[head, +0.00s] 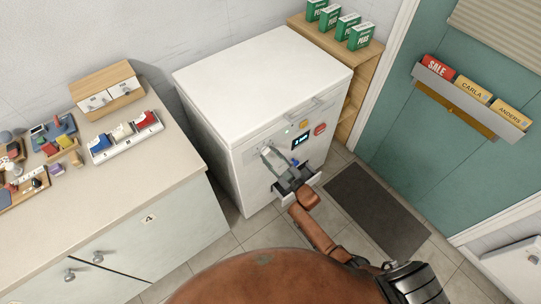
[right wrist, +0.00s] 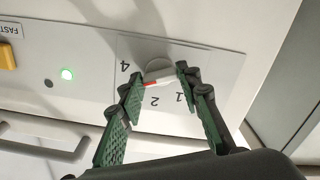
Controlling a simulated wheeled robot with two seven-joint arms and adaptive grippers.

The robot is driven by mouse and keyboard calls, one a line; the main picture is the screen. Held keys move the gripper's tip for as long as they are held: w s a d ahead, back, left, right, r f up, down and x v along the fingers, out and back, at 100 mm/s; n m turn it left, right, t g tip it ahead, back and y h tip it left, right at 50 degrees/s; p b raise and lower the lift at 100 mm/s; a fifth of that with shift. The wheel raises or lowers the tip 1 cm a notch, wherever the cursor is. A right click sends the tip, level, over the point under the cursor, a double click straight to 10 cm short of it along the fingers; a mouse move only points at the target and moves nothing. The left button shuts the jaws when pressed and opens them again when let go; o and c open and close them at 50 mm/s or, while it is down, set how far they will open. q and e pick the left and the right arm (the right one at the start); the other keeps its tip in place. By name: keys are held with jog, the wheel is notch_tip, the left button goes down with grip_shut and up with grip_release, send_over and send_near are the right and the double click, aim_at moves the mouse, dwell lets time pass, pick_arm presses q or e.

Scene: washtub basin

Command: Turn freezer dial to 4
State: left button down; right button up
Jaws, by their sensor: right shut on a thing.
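The white chest freezer (head: 262,72) stands against the wall, with its controls on the front face. The dial (right wrist: 158,68) is a pale grey knob with a red mark on a grey plate, in the right wrist view. The numbers 4, 2 and 1 show around it; the place between 4 and 2 is behind a finger. The red mark lies at the knob's lower left, towards that hidden place. My right gripper (right wrist: 160,79) is shut on the dial, one green-padded finger on each side. In the head view my right gripper (head: 268,153) covers the dial. My left gripper is not in view.
A green light (right wrist: 67,74) and a yellow button (right wrist: 7,56) sit beside the dial plate. A counter (head: 150,190) with trays stands left; a dark mat (head: 375,210) lies right.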

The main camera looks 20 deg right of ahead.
jog(key=m+p, duration=0.1)
jog(key=m, duration=0.3)
jog(key=shift+m, duration=0.4)
jog(key=shift+f, duration=0.1)
dwell(0.3)
jog(key=o, duration=1.2)
jog(key=shift+c, duration=0.2)
jog(key=v, duration=1.2)
jog(key=s+d+f+m+g+h, duration=0.1)
jog(key=s+d+f+g+h, duration=0.15)
jog(key=s+f, duration=0.55)
jog(key=s+d+f+g+h, duration=0.1)
jog(key=s+d+f+g, duration=0.3)
jog(key=f, duration=0.8)
jog(key=s+d+f+m+g+h, duration=0.1)
jog(key=s+f, duration=0.6)
jog(key=f, duration=0.3)
jog(key=s+f+g, duration=0.3)
jog(key=s+f, duration=0.2)
jog(key=s, duration=0.7)
jog(key=s+d+f+g+h, duration=0.1)
jog(key=s+f+g, duration=0.2)
jog(key=s, duration=1)
jog(key=s+d+f+g+h, duration=0.1)
jog(key=s+f+g, duration=0.2)
jog(key=s+f, duration=0.4)
jog(key=s, duration=0.5)
jog(key=shift+s+f+m, duration=0.15)
jog(key=shift+s+m, duration=0.2)
jog(key=shift+m, duration=0.05)
